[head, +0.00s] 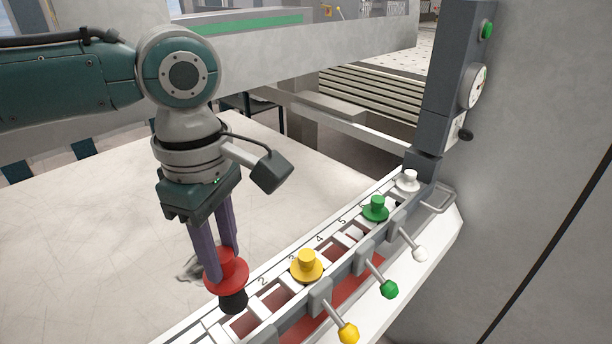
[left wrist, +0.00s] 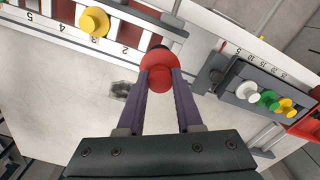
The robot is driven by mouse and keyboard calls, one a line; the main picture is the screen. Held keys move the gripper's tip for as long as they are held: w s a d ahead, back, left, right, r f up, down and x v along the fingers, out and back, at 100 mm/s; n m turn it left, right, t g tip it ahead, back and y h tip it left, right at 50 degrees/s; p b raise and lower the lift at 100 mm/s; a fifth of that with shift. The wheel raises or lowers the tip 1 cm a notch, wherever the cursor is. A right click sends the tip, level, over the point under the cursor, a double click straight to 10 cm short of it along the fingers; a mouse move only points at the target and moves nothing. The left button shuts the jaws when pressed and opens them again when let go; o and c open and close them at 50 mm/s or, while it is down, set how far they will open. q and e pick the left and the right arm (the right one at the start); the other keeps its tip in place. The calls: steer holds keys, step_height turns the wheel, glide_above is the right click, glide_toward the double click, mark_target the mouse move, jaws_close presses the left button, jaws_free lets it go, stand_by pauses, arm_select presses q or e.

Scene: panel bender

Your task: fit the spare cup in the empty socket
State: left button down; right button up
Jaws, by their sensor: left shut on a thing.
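My left gripper (head: 218,260) is shut on a red cup (head: 228,274) with a black lower end (head: 233,302). The red cup also shows between the fingertips in the left wrist view (left wrist: 160,64). It hangs over the near-left end of a white numbered rail (head: 262,283); I cannot tell whether its black end touches the rail. A yellow cup (head: 307,265), a green cup (head: 376,207) and a white cup (head: 409,180) sit along the rail. Bare openings show between them and near the red cup. My right gripper is not in view.
Levers with yellow (head: 348,333), green (head: 390,289) and white (head: 420,254) knobs stick out along the rail's front. A grey post (head: 452,90) stands at its far end. A grey holder (left wrist: 243,90) with white, green and yellow pieces shows in the left wrist view.

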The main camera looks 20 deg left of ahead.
mark_target(228, 281)
arm_select(q)
steer(key=shift+f+b, duration=2.25)
steer(key=shift+b, duration=0.25)
steer(key=shift+f, duration=0.6)
steer(key=shift+f+b, duration=0.75)
steer(key=shift+f, duration=1.5)
steer(key=c, duration=0.5)
jaws_free()
step_height(228, 281, up, 10)
